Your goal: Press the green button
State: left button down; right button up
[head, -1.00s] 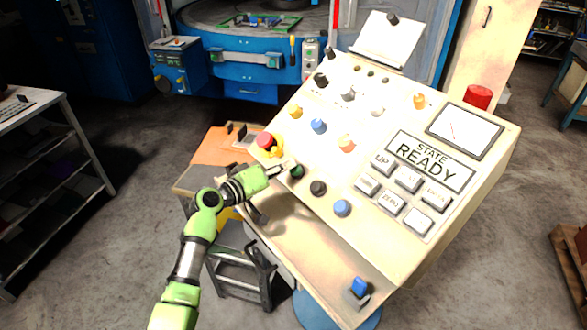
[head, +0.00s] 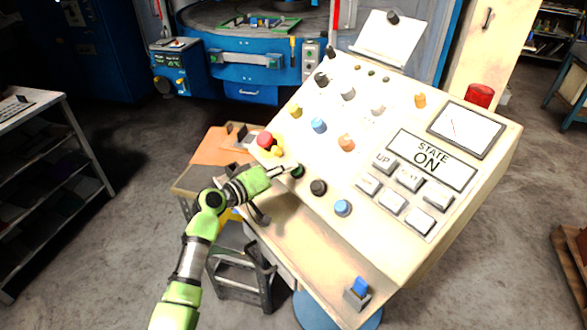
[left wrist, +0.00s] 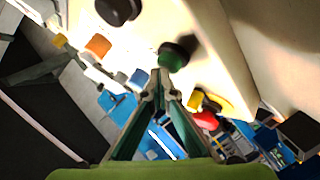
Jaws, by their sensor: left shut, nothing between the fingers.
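The green button (head: 297,171) is a dark green round cap on the sloped cream control panel (head: 375,240), right of the red mushroom button. My left gripper (head: 287,170) is shut and empty, with its fingertips right at the button's left side. In the left wrist view the green button (left wrist: 173,57) shows just ahead of the shut fingertips (left wrist: 161,78). I cannot tell whether they touch. My right gripper is not in view.
A red mushroom button (head: 265,140) is left of the green one, and a black button (head: 318,188) is to its right. A blue knob (head: 343,208) and grey keys (head: 392,202) lie further right. A dark stool (head: 240,275) stands below the panel.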

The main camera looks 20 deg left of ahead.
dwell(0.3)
pick_arm(q)
jog(key=shift+s+a+r+p, duration=0.15)
jog(key=shift+s+r+p, duration=0.1)
jog(key=shift+r+p, duration=0.35)
jog(key=shift+s+a+r, duration=0.15)
jog(key=r+p, duration=0.1)
jog(key=s+a+r+p, duration=0.1)
jog(key=s+r+p, duration=0.1)
jog(key=r, duration=0.1)
jog(key=shift+s+a+p, duration=0.15)
jog(key=shift+a+p, duration=0.2)
dwell(0.7)
